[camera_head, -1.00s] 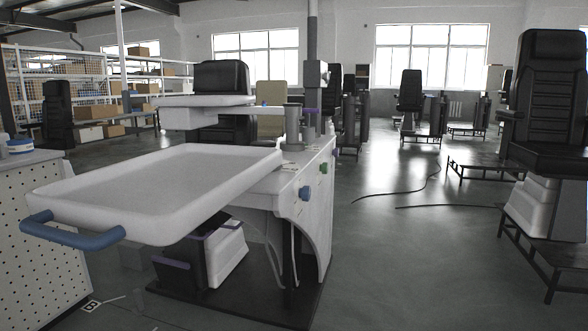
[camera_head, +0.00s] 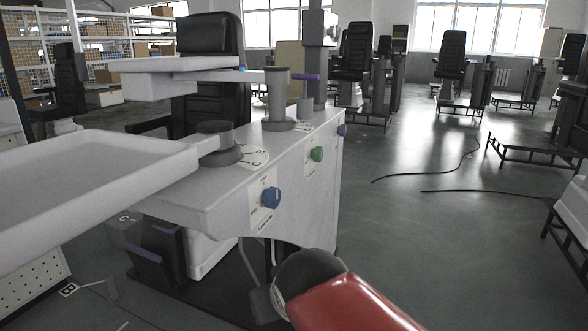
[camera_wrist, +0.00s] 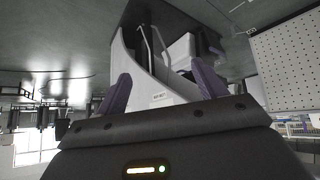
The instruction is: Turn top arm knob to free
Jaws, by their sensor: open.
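The white lift column unit shows three knobs on its side in the head view: a blue knob (camera_head: 270,198) nearest, a green knob (camera_head: 317,154) behind it and a purple knob (camera_head: 342,130) farthest. Labels by the knobs are too small to read, so I cannot tell which is the top arm's. The upper arm (camera_head: 250,76) carries a white tray (camera_head: 160,66); a larger tray (camera_head: 80,172) sits lower. My gripper (camera_wrist: 162,84) is open and empty in the wrist view, its purple fingers apart, facing the white unit (camera_wrist: 138,70). No knob is clear there.
My red and black arm link crosses the bottom of the head view, in front of the unit. Black chairs (camera_head: 450,60) on stands and floor cables (camera_head: 425,160) lie to the right. Open floor (camera_head: 410,240) lies right of the unit. A perforated white cabinet (camera_head: 35,290) stands at left.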

